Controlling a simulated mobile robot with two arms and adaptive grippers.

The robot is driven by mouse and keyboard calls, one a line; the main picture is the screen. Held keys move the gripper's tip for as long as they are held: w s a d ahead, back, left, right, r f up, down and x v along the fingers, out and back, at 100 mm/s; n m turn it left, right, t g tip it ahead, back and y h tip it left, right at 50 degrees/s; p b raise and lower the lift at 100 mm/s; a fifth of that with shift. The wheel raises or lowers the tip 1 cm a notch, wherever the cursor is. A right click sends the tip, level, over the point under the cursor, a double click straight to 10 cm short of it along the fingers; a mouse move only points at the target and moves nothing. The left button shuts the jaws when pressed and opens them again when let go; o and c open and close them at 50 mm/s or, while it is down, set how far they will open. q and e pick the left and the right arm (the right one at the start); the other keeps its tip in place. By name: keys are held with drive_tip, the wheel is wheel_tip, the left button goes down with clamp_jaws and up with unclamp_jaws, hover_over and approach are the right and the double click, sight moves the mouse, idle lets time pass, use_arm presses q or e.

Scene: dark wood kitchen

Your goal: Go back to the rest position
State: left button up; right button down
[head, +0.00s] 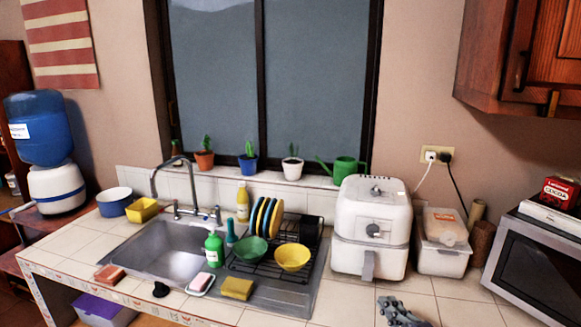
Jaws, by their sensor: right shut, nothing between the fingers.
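My right gripper (390,305) shows at the bottom edge, right of centre, in front of the white air fryer (371,225). It is grey, shut and empty, and appears over the tiled counter (455,290). The rest of the right arm is cut off by the lower frame edge. My left gripper is not in view.
Left of the gripper is a sink (170,250) with a dish rack (268,268) holding plates and bowls. A soap bottle (214,248) and a yellow sponge (237,288) stand near it. A microwave (530,268) is at right. The counter around the gripper is clear.

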drive_tip(key=s+a+f+m+g+h, duration=0.2)
drive_tip(key=s+f+m+g, duration=0.25)
drive_tip(key=s, duration=0.85)
drive_tip(key=s+a+f+m+g+h, duration=0.1)
drive_tip(key=s+f+m+g, duration=0.35)
drive_tip(key=s, duration=0.85)
drive_tip(key=s+a+f+m+g+h, duration=0.2)
drive_tip(key=s+m+g, duration=0.4)
drive_tip(key=s, duration=0.7)
wheel_tip(320, 180, down, 32)
drive_tip(key=s+m+b, duration=0.1)
drive_tip(key=b, duration=0.5)
use_arm(q)
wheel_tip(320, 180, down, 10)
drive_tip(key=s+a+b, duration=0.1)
drive_tip(key=b, duration=0.3)
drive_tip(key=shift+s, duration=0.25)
use_arm(e)
drive_tip(key=s+d+f+g, duration=0.1)
drive_tip(key=s+d+f, duration=0.2)
drive_tip(key=s+f, duration=1.4)
wheel_tip(320, 180, down, 4)
drive_tip(key=shift+s+d+r, duration=0.1)
drive_tip(key=shift+s+d, duration=0.1)
